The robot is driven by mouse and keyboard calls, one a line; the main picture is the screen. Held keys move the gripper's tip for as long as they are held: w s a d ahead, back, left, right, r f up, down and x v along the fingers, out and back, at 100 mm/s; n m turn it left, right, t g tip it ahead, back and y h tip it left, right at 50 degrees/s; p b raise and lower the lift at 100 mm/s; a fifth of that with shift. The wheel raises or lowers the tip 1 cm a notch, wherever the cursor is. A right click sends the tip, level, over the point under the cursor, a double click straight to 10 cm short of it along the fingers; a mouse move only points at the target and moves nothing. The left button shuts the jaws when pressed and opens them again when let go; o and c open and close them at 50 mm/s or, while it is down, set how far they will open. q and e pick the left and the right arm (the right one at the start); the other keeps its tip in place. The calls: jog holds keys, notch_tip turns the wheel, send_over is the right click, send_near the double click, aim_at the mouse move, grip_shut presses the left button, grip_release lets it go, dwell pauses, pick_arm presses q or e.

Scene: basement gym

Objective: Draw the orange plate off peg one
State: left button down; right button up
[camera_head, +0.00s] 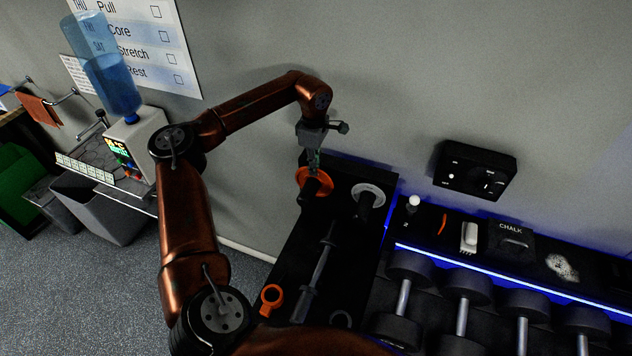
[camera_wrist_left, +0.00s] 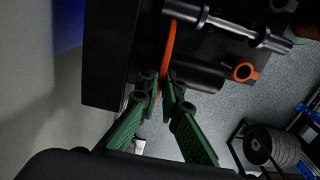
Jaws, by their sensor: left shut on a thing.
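The orange plate (camera_head: 326,182) sits around a black peg (camera_head: 309,192) on the black rack (camera_head: 343,178), near its upper left corner. My left gripper (camera_head: 314,166) reaches it from above and is shut on its upper rim. In the left wrist view the plate (camera_wrist_left: 169,48) shows edge-on as a thin orange strip, with its end between the green fingers (camera_wrist_left: 163,92). The black peg (camera_wrist_left: 203,75) sticks out beside the plate there. I cannot tell how far along the peg the plate sits. My right gripper is not in view.
A grey plate (camera_head: 378,190) hangs on the neighbouring peg. A short bar (camera_head: 318,272) and an orange collar (camera_head: 271,298) are lower on the rack. Dumbbells (camera_head: 463,311) and a lit shelf stand to the right. A water dispenser (camera_head: 146,135) stands left.

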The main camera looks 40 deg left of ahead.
pick_arm(q)
jog(key=shift+s, duration=0.1)
dwell(0.4)
jog(key=shift+s+d+b, duration=0.25)
jog(key=shift+s+d, duration=0.15)
jog(key=shift+s, duration=0.85)
jog(key=shift+s+d+b, duration=0.25)
jog(key=shift+s+d, duration=0.1)
jog(key=shift+s, duration=0.85)
jog(key=shift+s+d+b, duration=0.25)
jog(key=shift+s+d, duration=0.15)
jog(key=shift+s, duration=0.85)
jog(key=s+d+b, duration=0.1)
jog(key=s+d, duration=0.1)
jog(key=s, duration=0.3)
jog(key=shift+s, duration=0.35)
